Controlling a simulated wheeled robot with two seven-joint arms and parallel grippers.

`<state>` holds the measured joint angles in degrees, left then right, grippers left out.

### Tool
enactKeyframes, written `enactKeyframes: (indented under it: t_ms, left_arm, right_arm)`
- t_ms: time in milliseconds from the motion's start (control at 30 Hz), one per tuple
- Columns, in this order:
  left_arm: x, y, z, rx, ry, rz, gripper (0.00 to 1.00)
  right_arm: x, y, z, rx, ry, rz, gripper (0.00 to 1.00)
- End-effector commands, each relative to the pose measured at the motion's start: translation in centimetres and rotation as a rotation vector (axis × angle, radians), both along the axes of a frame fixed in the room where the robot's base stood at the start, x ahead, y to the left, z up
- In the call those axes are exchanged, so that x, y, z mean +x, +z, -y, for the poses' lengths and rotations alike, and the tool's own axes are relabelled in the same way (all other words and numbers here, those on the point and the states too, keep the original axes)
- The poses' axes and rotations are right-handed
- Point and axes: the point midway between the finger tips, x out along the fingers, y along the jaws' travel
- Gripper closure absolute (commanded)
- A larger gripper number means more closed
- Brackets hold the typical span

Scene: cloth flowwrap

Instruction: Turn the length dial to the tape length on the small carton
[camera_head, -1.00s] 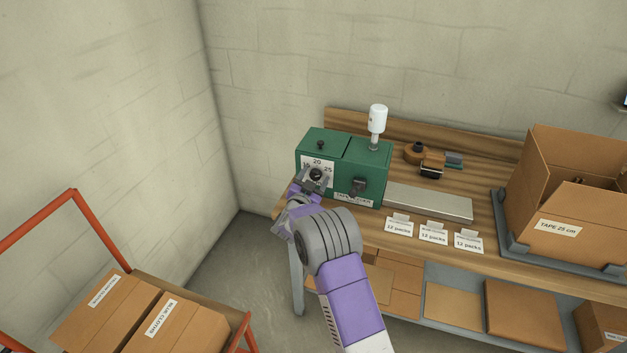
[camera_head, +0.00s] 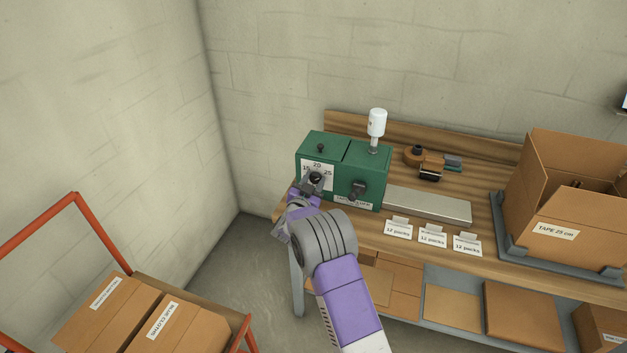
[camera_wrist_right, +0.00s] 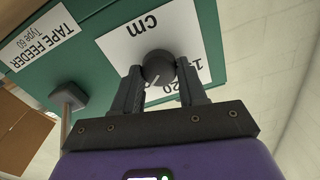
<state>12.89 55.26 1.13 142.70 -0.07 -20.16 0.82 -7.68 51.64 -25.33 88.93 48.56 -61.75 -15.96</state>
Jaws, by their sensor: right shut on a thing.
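The green tape feeder (camera_head: 342,160) stands at the left end of the workbench. Its white scale plate is marked in cm with 20 and 25 readable; the 15 is partly hidden. My right gripper (camera_head: 313,184) is at the feeder's front, shut on the black length dial (camera_wrist_right: 158,67). In the right wrist view the two fingers (camera_wrist_right: 160,92) flank the round dial, and a light pointer line shows on it. Which number it points to I cannot tell. The carton (camera_head: 556,232) at the right is labelled TAPE 25 cm. My left gripper is not in view.
A tape dispenser (camera_head: 430,172) lies behind. A red-framed cart (camera_head: 72,200) with cartons is at lower left.

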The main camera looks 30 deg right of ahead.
Motion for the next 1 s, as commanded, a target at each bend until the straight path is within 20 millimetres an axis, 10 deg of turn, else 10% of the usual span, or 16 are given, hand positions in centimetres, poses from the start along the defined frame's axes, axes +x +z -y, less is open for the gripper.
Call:
enactKeyframes:
  t_ms: [1000]
  left_arm:
    - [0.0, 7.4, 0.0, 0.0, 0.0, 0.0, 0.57]
  right_arm:
    - [0.2, 0.0, -0.3, -0.607, 0.002, -0.711, 0.89]
